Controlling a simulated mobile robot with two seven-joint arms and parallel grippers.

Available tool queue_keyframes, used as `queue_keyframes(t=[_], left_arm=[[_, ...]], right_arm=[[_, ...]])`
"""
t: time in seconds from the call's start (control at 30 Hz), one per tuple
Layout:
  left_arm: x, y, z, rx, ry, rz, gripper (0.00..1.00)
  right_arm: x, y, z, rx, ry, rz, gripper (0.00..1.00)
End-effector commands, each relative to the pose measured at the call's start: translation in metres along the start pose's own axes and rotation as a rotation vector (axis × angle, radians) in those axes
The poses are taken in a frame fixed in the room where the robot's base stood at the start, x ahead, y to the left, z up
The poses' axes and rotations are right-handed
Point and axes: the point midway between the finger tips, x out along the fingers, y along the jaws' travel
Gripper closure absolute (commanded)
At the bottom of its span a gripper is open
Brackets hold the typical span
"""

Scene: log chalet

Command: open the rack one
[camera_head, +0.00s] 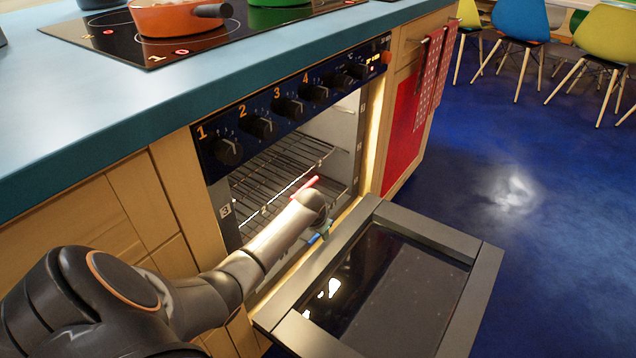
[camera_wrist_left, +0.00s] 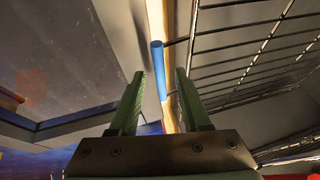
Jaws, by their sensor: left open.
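The oven (camera_head: 208,165) under the hob is open, its door (camera_head: 480,300) folded down flat. Wire racks (camera_head: 262,185) are inside. A red bar (camera_head: 305,187) shows inside above my left forearm. A blue bar handle (camera_wrist_left: 158,70) is in the left wrist view, beside rack wires. My left gripper (camera_wrist_left: 159,76) is open, its green fingers on either side of the blue handle in the picture; I cannot tell whether they touch it. In the head view the gripper (camera_head: 323,230) is at the oven mouth, mostly hidden by my wrist. My right gripper is not in view.
Numbered black knobs (camera_head: 258,127) line the oven front above the opening. An orange pan (camera_head: 180,18) and a green pot (camera_head: 277,3) stand on the hob (camera_head: 90,38). Towels (camera_head: 430,75) hang right of the oven. The blue floor is clear up to the chairs (camera_head: 522,20).

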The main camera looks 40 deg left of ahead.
Motion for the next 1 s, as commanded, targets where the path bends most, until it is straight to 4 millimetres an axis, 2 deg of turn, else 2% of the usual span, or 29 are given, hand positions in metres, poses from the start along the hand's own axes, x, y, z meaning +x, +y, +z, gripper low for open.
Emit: queue_keyframes(t=[0.3, 0.73, 1.0], left_arm=[[0.0007, -0.0004, -0.0002, 0.000, 0.000, 0.000, 0.53], [0.0009, -0.0002, 0.0000, 0.000, 0.000, 0.000, 1.00], [0.0010, -0.0001, 0.0001, 0.000, 0.000, 0.000, 1.00]], right_arm=[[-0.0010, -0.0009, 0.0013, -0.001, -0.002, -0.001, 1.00], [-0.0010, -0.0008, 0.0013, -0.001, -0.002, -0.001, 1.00], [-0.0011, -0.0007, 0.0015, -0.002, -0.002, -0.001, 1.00]])
